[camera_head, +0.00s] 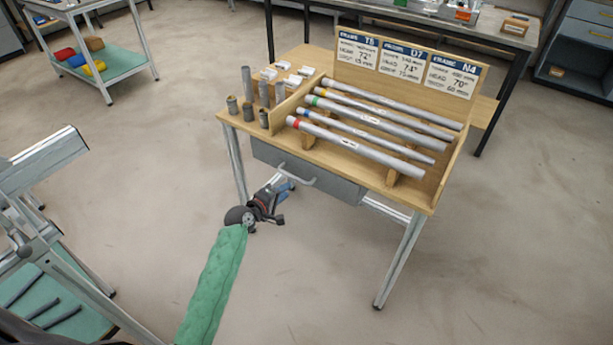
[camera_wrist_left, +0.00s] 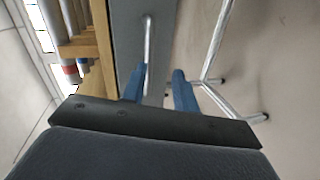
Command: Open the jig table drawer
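The jig table (camera_head: 275,140) has a wooden top and metal legs. Under its front edge is a grey drawer (camera_head: 338,187) with a light bar handle (camera_head: 298,177); it looks closed. My left gripper (camera_head: 284,188) is in front of the drawer, just below the handle in the head view. My right gripper is not in view.
Several metal tubes (camera_head: 365,125) with coloured bands lie in a rack on the tabletop, before three label cards (camera_head: 405,62). Short tube pieces (camera_head: 248,110) stand at its left. A table leg (camera_head: 400,262) is at the right. The floor in front is clear.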

